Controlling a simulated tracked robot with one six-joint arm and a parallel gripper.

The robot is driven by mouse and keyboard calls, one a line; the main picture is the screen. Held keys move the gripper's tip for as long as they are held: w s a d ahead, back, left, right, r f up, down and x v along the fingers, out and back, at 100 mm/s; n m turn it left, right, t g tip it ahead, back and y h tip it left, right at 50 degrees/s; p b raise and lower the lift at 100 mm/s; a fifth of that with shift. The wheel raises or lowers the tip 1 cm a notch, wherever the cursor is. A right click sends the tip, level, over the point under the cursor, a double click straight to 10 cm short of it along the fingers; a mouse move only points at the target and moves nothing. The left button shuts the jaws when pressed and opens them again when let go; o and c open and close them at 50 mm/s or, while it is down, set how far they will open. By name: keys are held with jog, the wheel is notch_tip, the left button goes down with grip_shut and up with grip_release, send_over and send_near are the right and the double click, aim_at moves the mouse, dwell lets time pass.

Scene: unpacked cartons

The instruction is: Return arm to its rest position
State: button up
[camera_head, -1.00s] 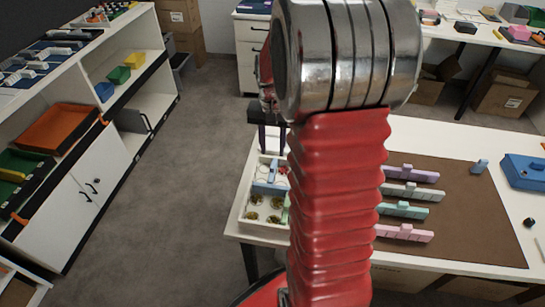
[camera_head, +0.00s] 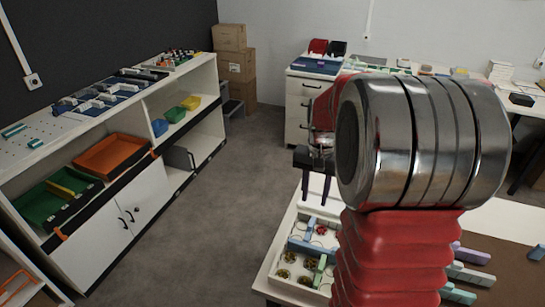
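My red and metal arm (camera_head: 405,250) rises through the right half of the view, with a large silver joint (camera_head: 420,140) at its top. My gripper (camera_head: 316,196) shows just left of that joint, pointing down. Its two dark fingers are apart with nothing seen between them. It appears above the back part of a white tray (camera_head: 271,272) on the white table. The height between them is hard to tell. The tray holds round brass-coloured pieces (camera_head: 284,273), a blue bar (camera_head: 304,248) and a green bar (camera_head: 319,270). My arm hides the tray's right side.
A brown mat (camera_head: 500,262) with pastel bars (camera_head: 468,274) lies right of my arm, partly hidden. A white shelf unit (camera_head: 90,240) with an orange bin (camera_head: 112,155) and a green bin (camera_head: 55,200) stands left. Cartons (camera_head: 235,65) and a drawer cabinet (camera_head: 302,108) stand behind. The grey floor between is clear.

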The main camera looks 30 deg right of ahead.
jog(key=s+a+r+n+t, duration=0.2)
jog(key=s+a+r+n, duration=0.1)
jog(key=a, duration=0.4)
jog(key=s+a+r+n+t, duration=0.1)
jog(key=s+a+r+n, duration=0.2)
jog(key=s+a, duration=0.3)
jog(key=s+a+r+n+t, duration=0.2)
jog(key=s+a+r+n, duration=0.1)
jog(key=a, duration=0.7)
jog(key=shift+s+r+n+t, duration=0.3)
jog(key=shift+s+r, duration=0.45)
jog(key=shift+s, duration=0.4)
jog(key=shift+a, duration=0.1)
